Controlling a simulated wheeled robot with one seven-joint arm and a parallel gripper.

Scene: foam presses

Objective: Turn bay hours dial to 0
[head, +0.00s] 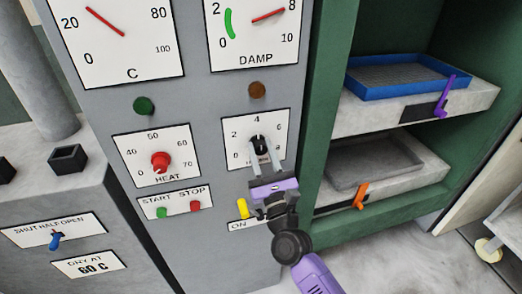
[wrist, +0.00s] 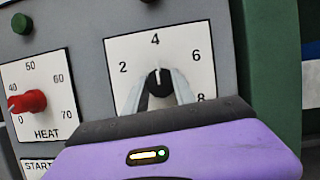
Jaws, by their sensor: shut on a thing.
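The bay hours dial, a black knob (head: 258,140) with a white pointer, sits on a white scale plate (head: 281,124) on the grey panel. In the wrist view the knob (wrist: 159,86) shows between the fingertips, and its pointer stands nearly upright, at about 4. The scale reads 2, 4, 6, 8 there; the 0 shows at the plate's lower left in the head view. My gripper (head: 259,151) is shut on the knob, with one pale finger on each side; it also shows in the wrist view (wrist: 160,80). The plate's lower lettering is mostly hidden by my gripper.
Left of it is the red HEAT knob (head: 160,161), with green START (head: 162,213) and red STOP (head: 196,206) buttons below. Right stands a green rack with a blue tray (head: 377,91), a purple lever (head: 444,98) and an orange lever (head: 360,196).

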